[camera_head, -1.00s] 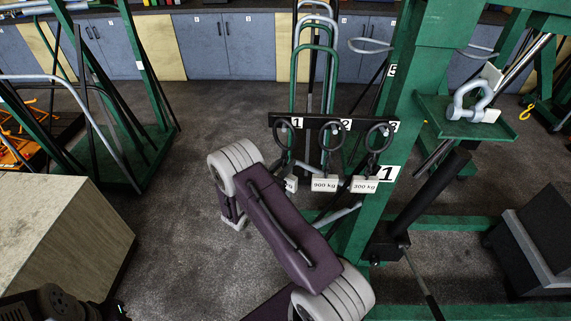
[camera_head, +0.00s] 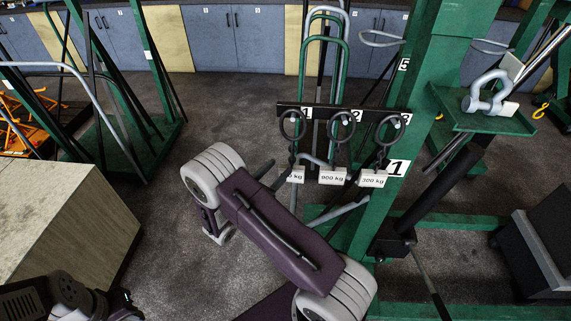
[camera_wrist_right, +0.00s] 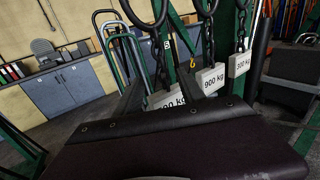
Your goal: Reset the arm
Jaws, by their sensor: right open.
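My right arm (camera_head: 275,235), purple with pale ribbed joints, reaches from the bottom up to the middle. Its gripper (camera_head: 280,178) is open, with dark fingers apart just past the arm, near the leftmost weight tag. In the right wrist view a purple panel of mine (camera_wrist_right: 180,145) fills the bottom. Weights on rings hang beyond it: a partly hidden left one (camera_wrist_right: 166,99), a 900 kg one (camera_wrist_right: 212,77) and a 300 kg one (camera_wrist_right: 240,64).
A green steel frame (camera_head: 425,90) carries the ring rack (camera_head: 340,112) and a shelf with a grey shackle (camera_head: 489,92). A pale block (camera_head: 70,220) stands at left. Blue cabinets (camera_head: 232,40) line the back. Grey floor (camera_head: 170,230) lies open left of my right arm.

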